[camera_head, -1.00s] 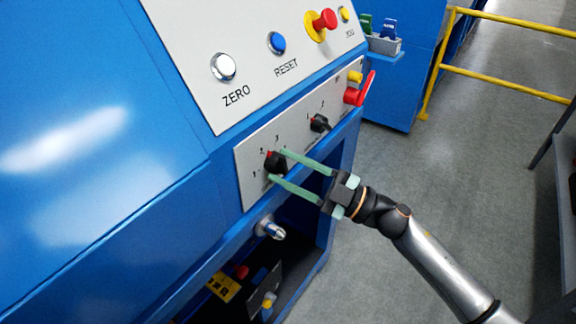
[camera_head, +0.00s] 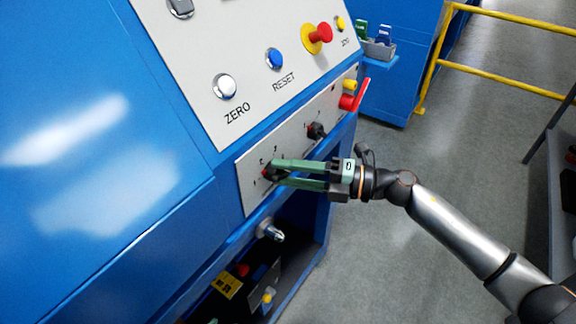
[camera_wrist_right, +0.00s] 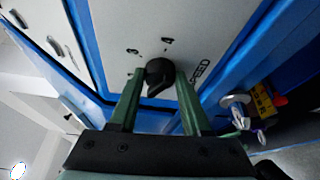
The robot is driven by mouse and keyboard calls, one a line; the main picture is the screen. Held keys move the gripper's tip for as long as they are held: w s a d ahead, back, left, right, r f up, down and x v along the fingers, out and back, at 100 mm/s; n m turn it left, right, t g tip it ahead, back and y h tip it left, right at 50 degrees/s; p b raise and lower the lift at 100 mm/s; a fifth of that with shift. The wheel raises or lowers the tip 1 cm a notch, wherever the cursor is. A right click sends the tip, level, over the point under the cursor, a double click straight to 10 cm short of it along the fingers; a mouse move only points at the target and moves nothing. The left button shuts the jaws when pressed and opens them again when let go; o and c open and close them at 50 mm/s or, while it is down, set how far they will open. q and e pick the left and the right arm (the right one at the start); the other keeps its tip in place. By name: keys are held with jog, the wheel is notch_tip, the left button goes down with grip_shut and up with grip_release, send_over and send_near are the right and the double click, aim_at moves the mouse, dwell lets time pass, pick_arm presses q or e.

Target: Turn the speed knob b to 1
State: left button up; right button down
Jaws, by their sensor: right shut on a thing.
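A black speed knob (camera_head: 268,174) with a red mark sits on the lower light-grey panel (camera_head: 248,195) of the blue machine. It also shows in the right wrist view (camera_wrist_right: 158,74), beside the word SPEED. My right gripper (camera_head: 277,173) has its two green fingers on either side of this knob and is shut on it. The fingers cover part of the knob and its numbers in the head view. A second black knob (camera_head: 316,131) sits farther along the same panel. I cannot read a letter b on either knob. My left gripper is not in view.
Above are the white ZERO button (camera_head: 224,86), blue RESET button (camera_head: 274,59) and red stop button (camera_head: 321,34). A red handle (camera_head: 354,97) juts from the panel's far end. A metal fitting (camera_head: 270,230) sticks out below.

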jog(key=shift+r+n+h+p, duration=0.25)
jog(key=shift+n+h+p, duration=0.05)
jog(key=shift+n+p, duration=0.35)
jog(key=shift+n+h+p, duration=0.4)
jog(key=shift+n+p, duration=0.25)
jog(key=shift+n, duration=0.2)
jog(key=shift+n+p, duration=0.35)
jog(key=shift+n, duration=0.05)
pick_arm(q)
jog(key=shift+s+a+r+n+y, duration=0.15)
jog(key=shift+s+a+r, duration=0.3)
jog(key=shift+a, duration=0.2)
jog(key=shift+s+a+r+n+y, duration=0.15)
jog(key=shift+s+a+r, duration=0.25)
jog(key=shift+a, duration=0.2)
pick_arm(e)
jog(key=shift+c, duration=1.8)
grip_release()
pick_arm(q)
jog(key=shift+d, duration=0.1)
